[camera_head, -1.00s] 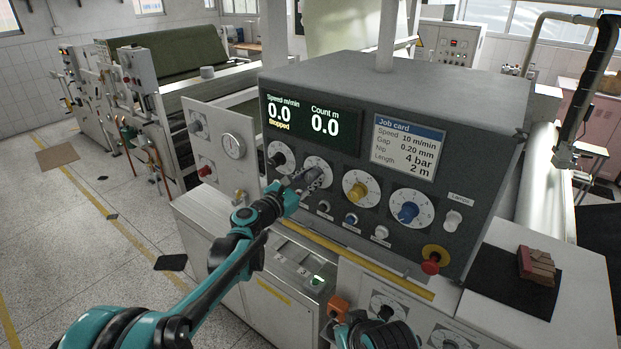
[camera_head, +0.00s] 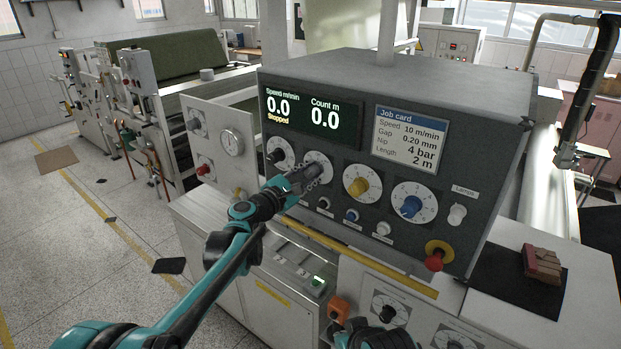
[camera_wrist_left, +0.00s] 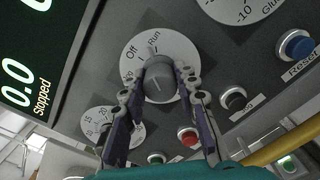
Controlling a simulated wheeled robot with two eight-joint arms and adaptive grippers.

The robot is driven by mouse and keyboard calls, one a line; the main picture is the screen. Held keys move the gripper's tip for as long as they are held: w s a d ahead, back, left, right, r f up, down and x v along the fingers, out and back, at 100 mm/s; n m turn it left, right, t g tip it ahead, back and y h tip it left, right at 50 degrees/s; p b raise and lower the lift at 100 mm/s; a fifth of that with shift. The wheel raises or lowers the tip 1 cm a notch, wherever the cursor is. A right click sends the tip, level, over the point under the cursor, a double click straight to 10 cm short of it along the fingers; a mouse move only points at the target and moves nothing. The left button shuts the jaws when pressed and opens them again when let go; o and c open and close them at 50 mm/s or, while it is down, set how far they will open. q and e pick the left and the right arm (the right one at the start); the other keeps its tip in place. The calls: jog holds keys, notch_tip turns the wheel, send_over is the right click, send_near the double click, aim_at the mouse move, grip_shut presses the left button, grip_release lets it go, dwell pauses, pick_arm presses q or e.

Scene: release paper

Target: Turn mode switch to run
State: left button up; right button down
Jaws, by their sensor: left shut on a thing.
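The mode switch is a grey knob (camera_wrist_left: 160,82) on a round white dial (camera_wrist_left: 160,52) with "Off" and a partly legible "Run" at its top edge. A third label on the left side is partly hidden. My left gripper (camera_wrist_left: 161,88) has one finger on each side of the knob and is shut on it. In the head view my left gripper (camera_head: 306,178) is at the second dial (camera_head: 320,160) from the left and hides its knob. I cannot read where the knob points. My right gripper (camera_head: 372,338) shows only partly at the bottom edge.
The grey console (camera_head: 475,130) has a screen reading "Stopped" (camera_head: 310,115) and a job card (camera_head: 410,138). A yellow knob (camera_head: 359,187), a blue knob (camera_head: 410,206) and a red mushroom button (camera_head: 435,261) are to the right. A yellow rail (camera_head: 370,264) runs below the panel.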

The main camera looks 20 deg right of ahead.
pick_arm(q)
jog(key=shift+m+b, duration=0.5)
jog(key=shift+m, duration=0.8)
jog(key=o, duration=1.2)
jog(key=shift+s, duration=0.1)
jog(key=shift+c, duration=0.2)
jog(key=v, duration=1.2)
